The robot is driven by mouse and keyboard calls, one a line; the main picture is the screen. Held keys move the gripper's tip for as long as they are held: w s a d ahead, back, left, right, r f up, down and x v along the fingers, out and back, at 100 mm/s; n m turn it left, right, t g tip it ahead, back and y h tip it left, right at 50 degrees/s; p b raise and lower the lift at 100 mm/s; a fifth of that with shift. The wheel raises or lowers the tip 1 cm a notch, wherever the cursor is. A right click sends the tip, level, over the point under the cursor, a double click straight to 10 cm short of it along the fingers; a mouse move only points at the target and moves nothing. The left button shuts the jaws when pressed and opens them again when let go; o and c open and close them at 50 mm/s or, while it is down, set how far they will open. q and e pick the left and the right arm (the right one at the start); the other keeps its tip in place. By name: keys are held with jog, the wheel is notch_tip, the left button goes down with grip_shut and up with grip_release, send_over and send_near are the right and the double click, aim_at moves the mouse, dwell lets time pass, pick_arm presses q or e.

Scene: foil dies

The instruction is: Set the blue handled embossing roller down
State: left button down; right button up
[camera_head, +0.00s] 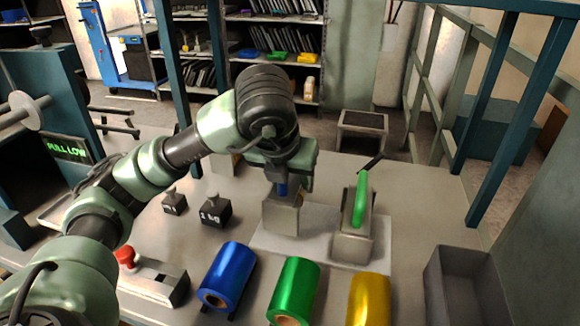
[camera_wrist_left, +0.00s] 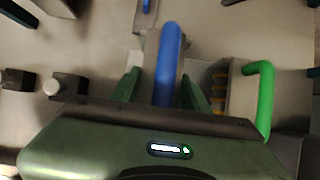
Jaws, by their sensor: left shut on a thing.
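The blue handled embossing roller (camera_head: 282,189) shows only as a bit of blue handle under my left gripper (camera_head: 283,180) in the head view. In the left wrist view the blue handle (camera_wrist_left: 169,55) runs between the two green fingers of my left gripper (camera_wrist_left: 163,90), which is shut on it. Directly below is a grey block-like stand (camera_head: 282,215) on a pale plate (camera_head: 318,247). The gripper hides the roller's upper part, and I cannot tell whether the roller touches the stand. My right gripper is out of view.
A green handled roller (camera_head: 360,200) sits on a second stand (camera_head: 353,245) to the right. Blue (camera_head: 228,275), green (camera_head: 294,290) and gold (camera_head: 370,300) foil rolls lie in front. Dark weights (camera_head: 215,211) stand left; a grey open bin (camera_head: 463,285) stands right.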

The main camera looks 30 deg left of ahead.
pick_arm(q)
jog(key=shift+f, duration=0.45)
jog(key=shift+f+b, duration=0.45)
jog(key=shift+f, duration=1.1)
jog(key=c, duration=0.7)
grip_release()
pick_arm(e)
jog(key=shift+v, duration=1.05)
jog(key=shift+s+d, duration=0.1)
